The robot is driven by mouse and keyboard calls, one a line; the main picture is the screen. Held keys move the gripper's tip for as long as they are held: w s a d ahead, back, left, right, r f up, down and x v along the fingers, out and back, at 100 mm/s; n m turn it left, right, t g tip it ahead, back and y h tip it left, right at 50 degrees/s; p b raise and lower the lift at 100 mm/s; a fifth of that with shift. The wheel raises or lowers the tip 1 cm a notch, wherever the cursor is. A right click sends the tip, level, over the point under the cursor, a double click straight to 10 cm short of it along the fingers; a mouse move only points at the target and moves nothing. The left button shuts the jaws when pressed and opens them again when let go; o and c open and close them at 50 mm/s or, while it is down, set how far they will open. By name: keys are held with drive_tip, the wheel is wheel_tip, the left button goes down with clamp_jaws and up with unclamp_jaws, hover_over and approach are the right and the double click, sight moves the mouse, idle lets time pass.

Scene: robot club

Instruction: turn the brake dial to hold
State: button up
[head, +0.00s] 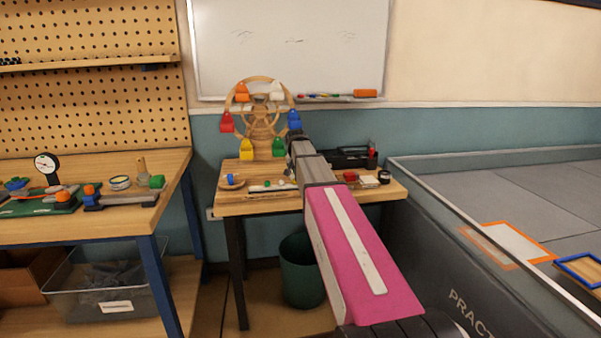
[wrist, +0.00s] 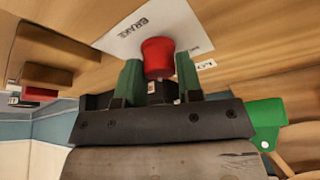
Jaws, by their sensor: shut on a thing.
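The brake dial (wrist: 158,55) is a red knob in the wrist view. It sits on a white plate (wrist: 122,38) lettered BRAKE, on a wooden surface. Another small label beside the dial is partly cut off and I cannot read it fully. My gripper (wrist: 159,78) has its green fingers on either side of the knob and is shut on it. I cannot tell which way the dial points. In the head view my arm reaches over the small wooden table (head: 255,208) and hides the dial and fingertips.
A wooden wheel (head: 259,131) with several coloured buckets stands at the back of the table, close to my arm. A dark toolbox (head: 345,158) is right of it. A workbench (head: 120,216) stands left, a walled arena (head: 430,205) right. A green bin (head: 300,275) is below.

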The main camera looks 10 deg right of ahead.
idle(0.3)
drive_tip(key=o, duration=0.9)
drive_tip(key=shift+r, duration=0.1)
drive_tip(key=v, duration=1)
drive_tip(key=shift+r, duration=0.3)
drive_tip(key=shift+s, duration=0.15)
